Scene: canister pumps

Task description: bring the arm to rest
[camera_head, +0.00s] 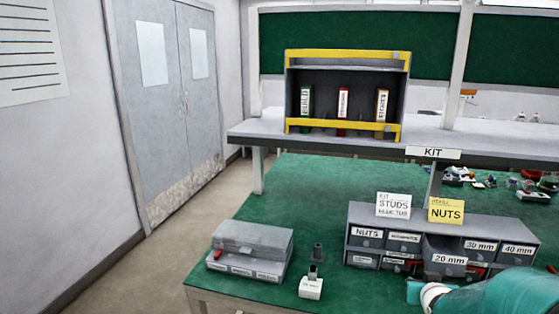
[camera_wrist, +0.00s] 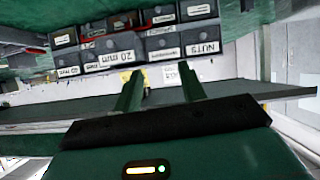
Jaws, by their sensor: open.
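My gripper (camera_wrist: 161,88) shows in the wrist view with two dark green fingers apart and nothing between them. Beyond the fingertips is the grey drawer cabinet (camera_wrist: 150,50), seen upside down, with NUTS and 20 mm labels. In the head view, part of my teal arm (camera_head: 490,296) with a white ring enters at the lower right, in front of the cabinet (camera_head: 375,224).
The 20 mm drawer (camera_head: 445,257) appears to stick out. A grey case (camera_head: 250,250) and a small white-based stand (camera_head: 312,285) are left of the cabinet. A yellow-edged rack (camera_head: 347,58) with several labelled items sits on the shelf (camera_head: 250,130). The green bench (camera_head: 310,185) is clear behind the case.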

